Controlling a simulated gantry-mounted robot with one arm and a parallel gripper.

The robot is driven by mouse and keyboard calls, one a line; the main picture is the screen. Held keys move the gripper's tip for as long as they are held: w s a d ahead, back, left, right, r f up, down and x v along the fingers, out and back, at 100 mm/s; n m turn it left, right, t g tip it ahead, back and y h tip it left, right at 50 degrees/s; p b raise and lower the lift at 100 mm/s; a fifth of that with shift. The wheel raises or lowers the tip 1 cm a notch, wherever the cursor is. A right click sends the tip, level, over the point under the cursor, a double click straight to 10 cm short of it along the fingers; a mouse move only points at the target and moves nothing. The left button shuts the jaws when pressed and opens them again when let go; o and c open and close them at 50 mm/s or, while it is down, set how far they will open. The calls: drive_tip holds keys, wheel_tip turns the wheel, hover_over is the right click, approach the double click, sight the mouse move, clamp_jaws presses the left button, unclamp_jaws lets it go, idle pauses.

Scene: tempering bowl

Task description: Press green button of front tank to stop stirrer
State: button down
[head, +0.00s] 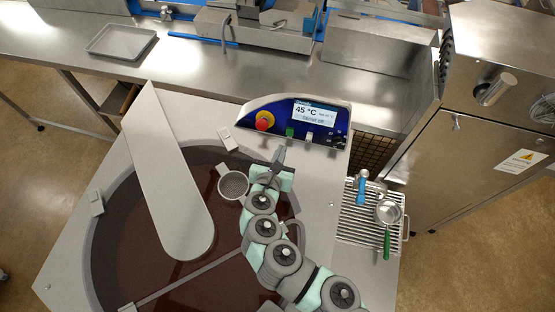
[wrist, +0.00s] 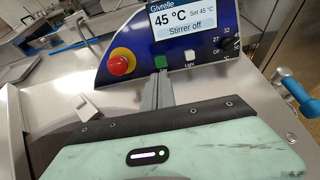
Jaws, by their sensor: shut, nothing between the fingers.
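The front tank (head: 110,235) holds dark brown liquid. Its blue control panel (head: 295,118) stands at the back of its deck. The panel display reads 45 °C and "Stirrer off" in the wrist view (wrist: 180,20). The green button (wrist: 160,63) is below the display, between the red emergency knob and the white light button; it also shows in the head view (head: 290,132). My gripper (head: 280,152) is shut and empty, its fingertips (wrist: 164,80) just in front of and below the green button. A small gap seems to separate them.
A red emergency knob (wrist: 121,61) on yellow is left of the green button, a white light button (wrist: 190,58) right of it. A round strainer cup (head: 233,186) is beside my wrist. A drip grate (head: 355,220) with a blue-handled tap (head: 361,190) is at the right.

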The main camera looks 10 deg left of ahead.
drive_tip(key=shift+v, duration=2)
